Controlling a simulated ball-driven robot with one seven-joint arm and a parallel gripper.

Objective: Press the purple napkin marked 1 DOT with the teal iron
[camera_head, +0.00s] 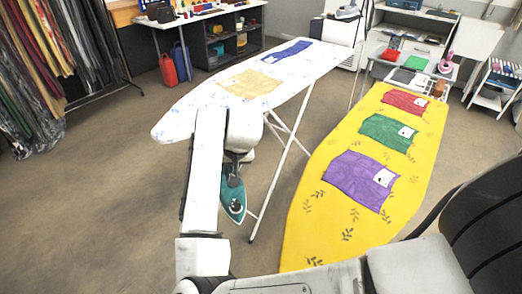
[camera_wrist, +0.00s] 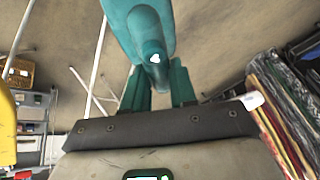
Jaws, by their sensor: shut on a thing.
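The teal iron (camera_head: 233,198) hangs point-down from my gripper (camera_head: 237,160) in the head view, over the floor between the two ironing boards. My gripper is shut on it; the fingertips are mostly hidden. In the wrist view the iron (camera_wrist: 142,30) fills the upper middle, in front of the gripper's dark palm. The purple napkin (camera_head: 352,178) lies flat on the yellow ironing board (camera_head: 310,225), the nearest of three napkins there. Its white tag (camera_head: 384,177) has a dark mark too small to count. The iron is left of the napkin and apart from it.
Green (camera_head: 385,131) and red (camera_head: 404,101) napkins lie farther up the yellow board. A dark chair-like shape (camera_head: 490,225) stands at right.

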